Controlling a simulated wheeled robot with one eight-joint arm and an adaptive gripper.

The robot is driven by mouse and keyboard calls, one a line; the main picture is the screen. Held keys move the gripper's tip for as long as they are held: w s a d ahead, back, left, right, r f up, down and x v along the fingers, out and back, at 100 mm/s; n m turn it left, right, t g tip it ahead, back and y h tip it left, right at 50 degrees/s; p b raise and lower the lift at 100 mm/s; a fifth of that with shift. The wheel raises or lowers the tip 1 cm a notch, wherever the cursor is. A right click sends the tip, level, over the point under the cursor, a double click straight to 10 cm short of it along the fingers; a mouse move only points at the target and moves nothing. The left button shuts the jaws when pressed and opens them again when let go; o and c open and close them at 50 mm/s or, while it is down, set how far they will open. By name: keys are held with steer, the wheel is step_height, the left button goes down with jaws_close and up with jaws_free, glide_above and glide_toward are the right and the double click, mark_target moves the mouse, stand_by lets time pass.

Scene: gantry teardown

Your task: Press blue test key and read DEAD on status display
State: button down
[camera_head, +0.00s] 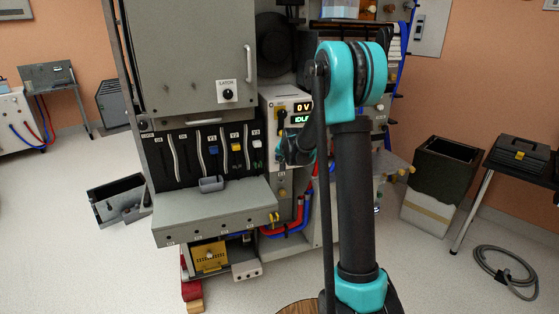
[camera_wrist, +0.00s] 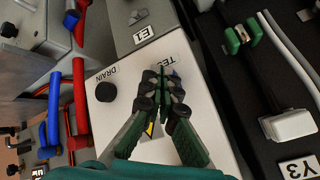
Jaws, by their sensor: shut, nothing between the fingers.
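The white panel (camera_head: 270,97) carries an upper display (camera_head: 304,106) reading "0V". Below it the status display (camera_head: 299,119) shows green letters that look like "IDL", its right end covered by my arm. My gripper (camera_wrist: 166,75) is shut and empty, with its fingertips over the white panel just below a partly covered label starting "TE" (camera_wrist: 166,61). In the head view my gripper (camera_head: 284,160) is at the panel's front, below the displays. The blue test key is not visible, apparently behind the fingers; I cannot tell whether they touch it.
A black knob (camera_wrist: 106,92) marked DRAIN sits beside my fingers. Red hoses (camera_wrist: 80,95) and blue hoses (camera_wrist: 54,108) run close by. The Y3 slot with a white handle (camera_wrist: 290,125) is on the other side. A grey shelf (camera_head: 215,213) juts out below the slots.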

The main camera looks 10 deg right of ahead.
stand_by(0.3)
steer(key=shift+s+d, duration=0.15)
steer(key=shift+s, duration=0.65)
steer(key=s+d, duration=0.1)
steer(key=s, duration=0.5)
steer(key=shift+d, duration=0.15)
steer(key=s+d+f+n+g, duration=0.1)
steer(key=s+f+n, duration=0.1)
steer(key=s, duration=1)
steer(key=s+d+f+n+g, duration=0.1)
steer(key=s+f+n+g, duration=0.1)
steer(key=s, duration=1.1)
steer(key=s+d+f+n+g+h, duration=0.1)
steer(key=s+f+n, duration=0.1)
steer(key=s, duration=1.1)
steer(key=shift+d+g, duration=0.25)
steer(key=shift+g, duration=0.05)
